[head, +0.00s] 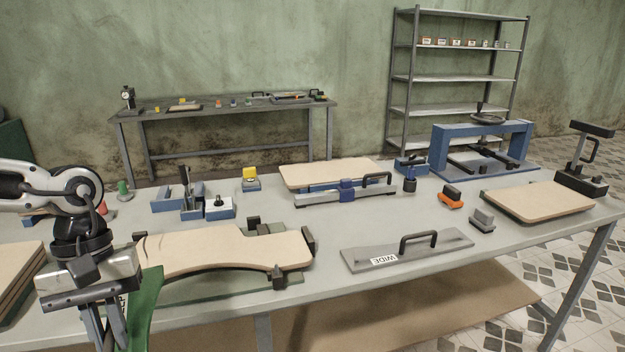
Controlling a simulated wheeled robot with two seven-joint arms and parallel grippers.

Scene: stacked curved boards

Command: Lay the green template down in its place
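The green template (148,308) is a curved green piece at the lower left, standing out past the front of the table, with a small white label partly hidden by my gripper. My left gripper (108,335) is at its left side and appears shut on it; the exact grip is partly hidden and its lower end is cut off by the frame. A curved wooden board (222,250) lies just to the right, on a dark green base with black clamp blocks. My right gripper is out of view.
A grey plate marked WIDE (375,258) with a black handle lies right of the board. Stacked boards (20,275) sit at the left edge. Bare table shows around the plate.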

